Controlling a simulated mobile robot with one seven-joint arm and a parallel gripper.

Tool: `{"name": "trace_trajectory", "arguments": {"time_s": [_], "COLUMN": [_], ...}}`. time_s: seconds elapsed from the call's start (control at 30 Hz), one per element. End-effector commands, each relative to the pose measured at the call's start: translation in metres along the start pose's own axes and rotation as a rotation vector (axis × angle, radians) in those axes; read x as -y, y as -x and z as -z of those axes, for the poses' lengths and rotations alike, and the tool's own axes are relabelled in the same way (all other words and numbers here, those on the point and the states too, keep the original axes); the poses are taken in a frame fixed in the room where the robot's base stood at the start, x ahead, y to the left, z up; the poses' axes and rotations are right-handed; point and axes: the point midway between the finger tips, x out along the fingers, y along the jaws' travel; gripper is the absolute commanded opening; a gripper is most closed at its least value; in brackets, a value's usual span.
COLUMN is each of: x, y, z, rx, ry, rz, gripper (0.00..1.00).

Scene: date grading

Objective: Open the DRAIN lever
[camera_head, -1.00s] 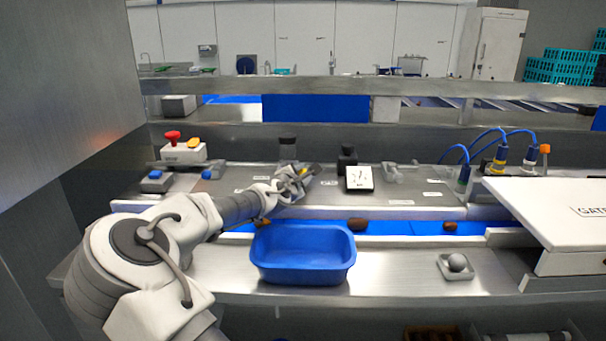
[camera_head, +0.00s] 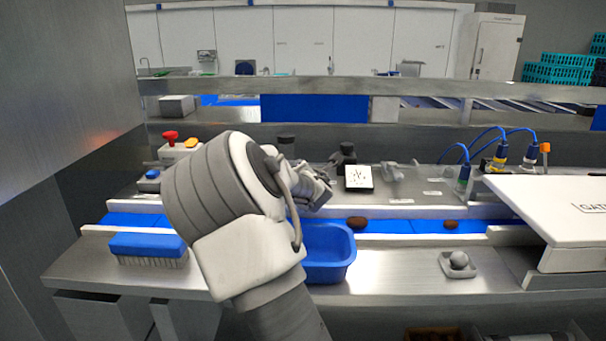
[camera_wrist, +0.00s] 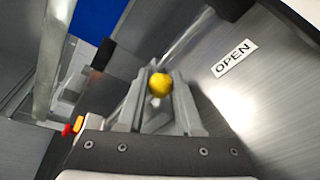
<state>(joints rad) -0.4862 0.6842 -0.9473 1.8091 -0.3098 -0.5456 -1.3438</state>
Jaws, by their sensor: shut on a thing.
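The lever with a yellow knob (camera_wrist: 160,84) shows in the wrist view between the two fingers of my gripper (camera_wrist: 158,98). The fingers are shut on the knob. An OPEN label (camera_wrist: 234,58) is on the metal panel to the right of it. In the head view my gripper (camera_head: 318,184) is at the back panel, left of the white dial, and my arm hides much of it. The lever cannot be made out there. No DRAIN label is readable.
A blue tub (camera_head: 332,252) stands on the steel bench, partly behind my arm. A blue brush (camera_head: 148,245) lies at left. A white dial (camera_head: 358,178) is right of my gripper. Brown dates (camera_head: 357,223) lie on the blue belt. A red button (camera_head: 170,136) is at back left.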

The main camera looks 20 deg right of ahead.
Motion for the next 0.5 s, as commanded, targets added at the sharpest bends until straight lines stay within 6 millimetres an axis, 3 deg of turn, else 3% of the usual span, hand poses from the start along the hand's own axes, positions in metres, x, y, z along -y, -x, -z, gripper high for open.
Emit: {"name": "trace_trajectory", "arguments": {"time_s": [0.43, 0.47, 0.5], "x": [0.0007, 0.0006, 0.0006], "y": [-0.0008, -0.0008, -0.0008], "z": [-0.0005, -0.0005, -0.0005], "rx": [-0.026, -0.026, -0.026], "ry": [0.008, 0.008, 0.008], "rz": [-0.014, -0.014, -0.014], "gripper": [0.00, 0.36, 0.43]}}
